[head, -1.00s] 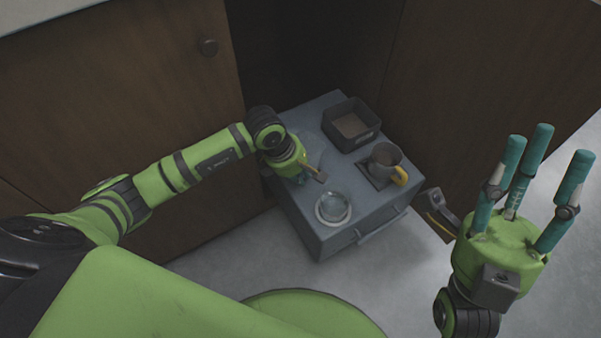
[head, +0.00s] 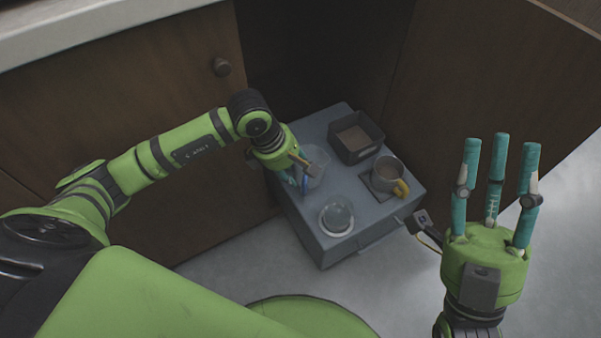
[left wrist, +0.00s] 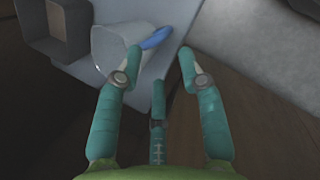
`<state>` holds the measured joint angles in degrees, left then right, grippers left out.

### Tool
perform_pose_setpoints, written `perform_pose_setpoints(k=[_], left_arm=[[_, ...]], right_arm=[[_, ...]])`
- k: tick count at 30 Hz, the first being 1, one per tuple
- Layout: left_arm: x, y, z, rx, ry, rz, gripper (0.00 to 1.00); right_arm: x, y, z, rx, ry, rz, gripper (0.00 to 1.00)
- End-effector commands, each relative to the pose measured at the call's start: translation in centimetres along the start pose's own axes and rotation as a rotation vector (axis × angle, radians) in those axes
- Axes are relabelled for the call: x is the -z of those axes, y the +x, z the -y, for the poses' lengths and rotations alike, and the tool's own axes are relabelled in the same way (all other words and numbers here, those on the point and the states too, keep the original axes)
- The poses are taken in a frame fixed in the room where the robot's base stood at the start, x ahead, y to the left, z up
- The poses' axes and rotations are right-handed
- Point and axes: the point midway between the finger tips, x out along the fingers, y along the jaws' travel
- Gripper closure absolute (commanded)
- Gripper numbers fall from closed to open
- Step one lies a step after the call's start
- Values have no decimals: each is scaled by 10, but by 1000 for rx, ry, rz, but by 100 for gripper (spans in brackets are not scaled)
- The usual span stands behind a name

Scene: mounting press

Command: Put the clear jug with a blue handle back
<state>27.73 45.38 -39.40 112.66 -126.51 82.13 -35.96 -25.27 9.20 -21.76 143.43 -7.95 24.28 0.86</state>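The clear jug (head: 316,160) stands on the top of the grey cabinet (head: 375,220), near its left edge. Its blue handle (head: 305,184) faces my left gripper. In the left wrist view the jug (left wrist: 112,48) is upper left, with the blue handle (left wrist: 157,38) just beyond the fingertips. My left gripper (head: 297,177) is beside the jug at the handle side. Its fingers are spread with a gap, and nothing is held between them in the left wrist view (left wrist: 160,65). My right gripper (head: 500,145) is raised at the right, fingers apart and empty.
A round glass dish (head: 337,216) sits at the cabinet's front. A grey mug with a yellow handle (head: 388,171) stands on a dark square at the right. A dark open box (head: 356,139) is at the back. Brown wooden panels (head: 120,100) enclose the left and back.

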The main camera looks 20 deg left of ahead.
Motion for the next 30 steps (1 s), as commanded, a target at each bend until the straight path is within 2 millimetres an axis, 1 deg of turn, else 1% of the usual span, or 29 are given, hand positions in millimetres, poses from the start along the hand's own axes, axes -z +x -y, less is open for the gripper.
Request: perform_pose_setpoints(k=[1,3,7,30], left_arm=[[0,-10,-1,-2,0,0,61],[0,-17,-1,-1,0,0,61],[0,-24,0,0,0,0,61],[0,-25,0,0,0,1,61]], right_arm=[[-4,2,0,0,-1,33,60],[-9,3,0,0,-3,67,60],[-15,2,0,1,-4,101,60],[-16,2,-1,0,-5,106,60]])
